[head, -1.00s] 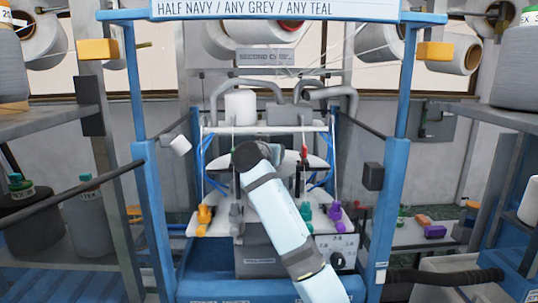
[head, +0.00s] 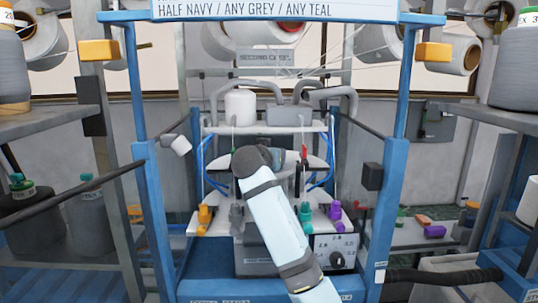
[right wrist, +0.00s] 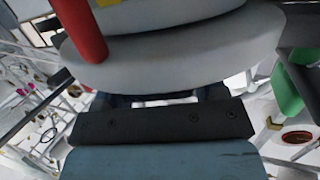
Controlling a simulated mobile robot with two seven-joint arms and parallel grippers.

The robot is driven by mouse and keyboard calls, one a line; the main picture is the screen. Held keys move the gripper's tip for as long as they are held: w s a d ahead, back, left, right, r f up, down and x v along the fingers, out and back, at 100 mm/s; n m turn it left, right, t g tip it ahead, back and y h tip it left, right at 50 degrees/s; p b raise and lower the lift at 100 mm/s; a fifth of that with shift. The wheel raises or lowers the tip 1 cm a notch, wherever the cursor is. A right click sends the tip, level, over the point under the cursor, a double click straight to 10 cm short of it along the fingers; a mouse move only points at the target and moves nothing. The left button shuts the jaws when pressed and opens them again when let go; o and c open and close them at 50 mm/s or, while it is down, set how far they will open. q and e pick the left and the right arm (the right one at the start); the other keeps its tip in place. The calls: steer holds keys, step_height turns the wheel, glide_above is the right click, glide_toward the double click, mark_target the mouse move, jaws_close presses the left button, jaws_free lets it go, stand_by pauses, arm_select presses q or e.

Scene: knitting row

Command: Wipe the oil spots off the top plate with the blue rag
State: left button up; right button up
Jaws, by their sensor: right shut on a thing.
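In the head view my right arm reaches up from the bottom, and its dark wrist (head: 258,160) covers the middle of the machine. Its fingertips are hidden there. In the right wrist view a dark screwed bar of my right gripper (right wrist: 160,124) crosses the lower part, shut, with a dull blue surface below it that looks like the blue rag (right wrist: 165,162). Pale rounded plates (right wrist: 180,55) lie just beyond, with a red post (right wrist: 82,28) on the left. In the head view a pale rounded plate (head: 316,162) shows beside my wrist. I cannot make out oil spots. My left gripper is not in view.
A white shelf (head: 222,129) with a white cone (head: 240,107) and grey pipes stands above my wrist.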

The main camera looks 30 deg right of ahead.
steer(key=shift+w+d+f, duration=0.1)
steer(key=shift+w+d, duration=0.45)
steer(key=shift+w, duration=0.3)
steer(key=shift+w+d, duration=0.5)
steer(key=shift+w, duration=0.3)
steer(key=shift+s+a, duration=0.55)
steer(key=shift+s, duration=0.3)
steer(key=shift+s+a, duration=0.55)
steer(key=shift+s, duration=0.3)
steer(key=shift+w+d, duration=0.55)
steer(key=shift+w, duration=0.3)
steer(key=shift+w+d, duration=0.5)
steer(key=shift+w, duration=0.35)
steer(key=shift+s+a+p, duration=0.2)
steer(key=shift+s+a, duration=0.35)
steer(key=shift+s, duration=0.3)
steer(key=shift+s+a+p, duration=0.2)
steer(key=shift+s+a, duration=0.3)
steer(key=shift+s, duration=0.35)
steer(key=shift+w+d, duration=0.6)
steer(key=shift+w, duration=0.3)
steer(key=shift+w+d, duration=0.55)
steer(key=shift+w, duration=0.3)
